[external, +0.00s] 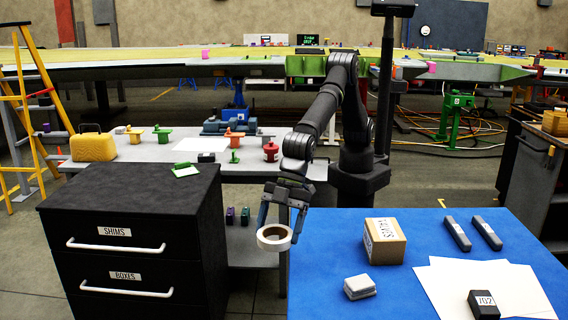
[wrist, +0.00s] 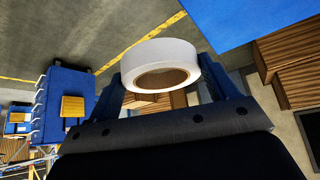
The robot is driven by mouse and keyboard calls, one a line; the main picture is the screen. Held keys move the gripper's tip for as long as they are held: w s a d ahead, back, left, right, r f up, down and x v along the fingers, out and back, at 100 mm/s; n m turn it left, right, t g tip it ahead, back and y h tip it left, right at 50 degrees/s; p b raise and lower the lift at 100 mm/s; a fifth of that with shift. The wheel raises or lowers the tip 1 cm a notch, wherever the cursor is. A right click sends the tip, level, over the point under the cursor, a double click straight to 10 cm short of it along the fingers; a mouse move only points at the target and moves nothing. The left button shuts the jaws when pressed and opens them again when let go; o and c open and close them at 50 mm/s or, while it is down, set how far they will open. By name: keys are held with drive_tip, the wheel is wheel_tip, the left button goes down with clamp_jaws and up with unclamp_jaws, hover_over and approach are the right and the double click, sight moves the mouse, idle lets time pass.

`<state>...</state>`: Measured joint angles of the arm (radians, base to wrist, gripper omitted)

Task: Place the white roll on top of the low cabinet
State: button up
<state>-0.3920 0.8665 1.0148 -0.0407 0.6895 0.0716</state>
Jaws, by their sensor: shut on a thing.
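The white roll (external: 274,238) is a ring of tape with a brown core. My gripper (external: 281,225) is shut on it and holds it in the air, in the gap between the cabinet and the blue table. In the wrist view the roll (wrist: 160,66) sits between the two blue fingers of my gripper (wrist: 162,80). The low cabinet (external: 130,195) is black, with drawers labelled SHIMS and BOXES, and stands at the left. The roll is to the right of the cabinet and, in the picture, lower than its top surface.
The blue table (external: 330,235) at right carries a cardboard box (external: 384,241), a white stack (external: 359,287) and papers. A workbench (external: 215,150) with several parts stands behind.

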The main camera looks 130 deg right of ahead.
drive_tip(key=s+a+n+g+y, duration=0.1)
drive_tip(key=s+a+n, duration=0.1)
drive_tip(key=s+a, duration=0.65)
drive_tip(key=s+a+n+y, duration=0.1)
drive_tip(key=s+a, duration=0.5)
drive_tip(key=a, duration=0.5)
drive_tip(key=n+g+y, duration=0.1)
drive_tip(key=n, duration=0.3)
hover_over(499, 279)
drive_tip(key=d, duration=0.3)
drive_tip(key=f, duration=0.3)
drive_tip(key=s+f, duration=0.1)
drive_tip(key=f, duration=0.1)
drive_tip(key=shift+a, duration=0.1)
drive_tip(key=shift+s+a+f, duration=0.2)
drive_tip(key=shift+a+f, duration=0.15)
drive_tip(key=shift+a, duration=0.1)
drive_tip(key=shift+f, duration=1.95)
drive_tip(key=shift+f, duration=0.1)
drive_tip(key=o, duration=1)
